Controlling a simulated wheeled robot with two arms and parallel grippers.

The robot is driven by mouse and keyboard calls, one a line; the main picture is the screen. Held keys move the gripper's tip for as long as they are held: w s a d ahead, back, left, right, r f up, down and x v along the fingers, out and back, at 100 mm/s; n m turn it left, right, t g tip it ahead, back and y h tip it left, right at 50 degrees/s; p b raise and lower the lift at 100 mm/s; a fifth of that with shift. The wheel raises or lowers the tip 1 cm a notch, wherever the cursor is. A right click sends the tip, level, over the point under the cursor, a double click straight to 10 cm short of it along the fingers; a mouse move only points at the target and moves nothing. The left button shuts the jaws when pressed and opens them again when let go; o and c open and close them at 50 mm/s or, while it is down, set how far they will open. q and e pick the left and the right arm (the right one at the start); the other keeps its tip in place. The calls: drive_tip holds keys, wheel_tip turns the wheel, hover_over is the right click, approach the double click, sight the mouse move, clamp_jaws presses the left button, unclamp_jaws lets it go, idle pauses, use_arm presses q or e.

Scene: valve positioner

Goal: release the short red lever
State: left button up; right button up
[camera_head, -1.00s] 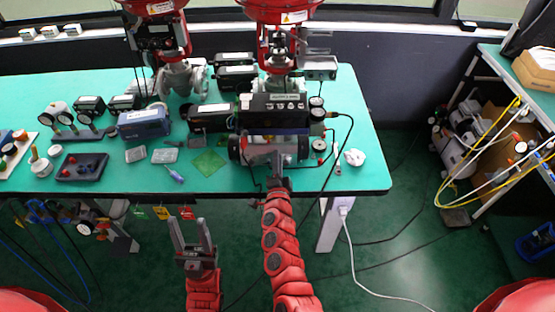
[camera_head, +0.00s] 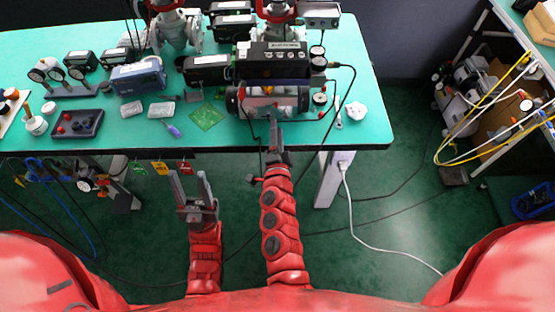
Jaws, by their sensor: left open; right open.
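The valve positioner (camera_head: 250,101), a grey cylindrical body with a black box above it, sits at the table's front edge. Small red parts show on it and near its gauges; I cannot tell which is the short red lever. My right gripper (camera_head: 275,124) points at the positioner from the front, its fingertips just below the body in the picture. It is open, seen nearly edge-on, with nothing visible in it. My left gripper (camera_head: 188,174) is open and empty, fingers up, in front of the table and left of my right arm.
The green table (camera_head: 350,135) holds a blue box (camera_head: 138,77), a dark tray (camera_head: 77,124), a green square (camera_head: 207,116) and a purple-handled tool (camera_head: 172,129). Tags and hoses hang below its front edge. A cable runs right of the positioner. Shelving stands at the right; the floor between is mostly clear.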

drive_tip(key=s+b, duration=0.1)
drive_tip(key=s, duration=0.9)
drive_tip(key=shift+d, duration=0.1)
